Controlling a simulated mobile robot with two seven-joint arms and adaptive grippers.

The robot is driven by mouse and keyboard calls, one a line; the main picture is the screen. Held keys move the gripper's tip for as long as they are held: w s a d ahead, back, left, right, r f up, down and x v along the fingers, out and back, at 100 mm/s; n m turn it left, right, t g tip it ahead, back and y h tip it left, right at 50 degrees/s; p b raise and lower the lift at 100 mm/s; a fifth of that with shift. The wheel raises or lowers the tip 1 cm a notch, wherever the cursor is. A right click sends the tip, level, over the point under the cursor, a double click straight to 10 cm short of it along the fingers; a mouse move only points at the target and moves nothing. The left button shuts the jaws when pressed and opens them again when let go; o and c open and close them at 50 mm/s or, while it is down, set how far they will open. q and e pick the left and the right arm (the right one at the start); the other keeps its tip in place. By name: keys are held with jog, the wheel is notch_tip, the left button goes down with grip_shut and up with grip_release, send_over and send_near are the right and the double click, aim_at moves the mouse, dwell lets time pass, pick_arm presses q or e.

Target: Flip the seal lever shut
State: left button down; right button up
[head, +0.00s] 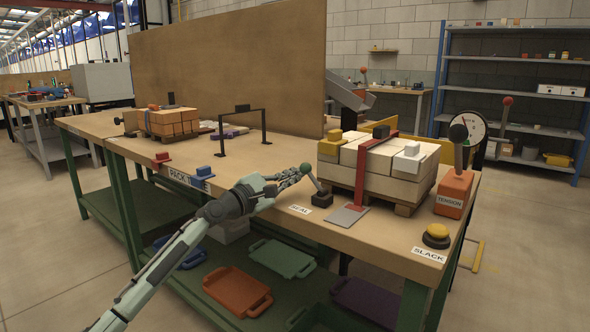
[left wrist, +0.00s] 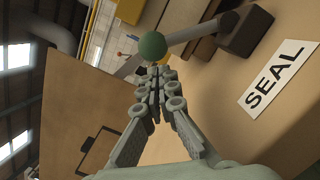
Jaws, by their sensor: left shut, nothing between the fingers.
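The seal lever has a green ball knob (head: 305,168) on a grey rod that rises from a dark base block (head: 322,200) at the bench's front edge. The rod leans to the left in the head view. The SEAL label (head: 299,210) lies beside the base. My left gripper (head: 298,172) is shut and empty, its fingertips right at the knob. In the left wrist view the knob (left wrist: 152,46) sits just beyond the closed fingertips (left wrist: 156,80); I cannot tell if they touch. The base (left wrist: 250,28) and label (left wrist: 277,77) show there too. My right gripper is not in view.
A strapped stack of pale bricks (head: 384,157) on a pallet stands right of the lever, with a grey plate (head: 348,215) in front. The orange TENSION lever unit (head: 454,192) and yellow SLACK button (head: 436,233) are farther right. The bench top (head: 370,238) is clear at the front.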

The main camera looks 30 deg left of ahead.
pick_arm(q)
jog(key=shift+s+d+r, duration=0.25)
jog(key=shift+d, duration=0.05)
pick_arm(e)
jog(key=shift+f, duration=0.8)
pick_arm(q)
jog(key=shift+r+m, duration=0.2)
jog(key=shift+m, duration=0.1)
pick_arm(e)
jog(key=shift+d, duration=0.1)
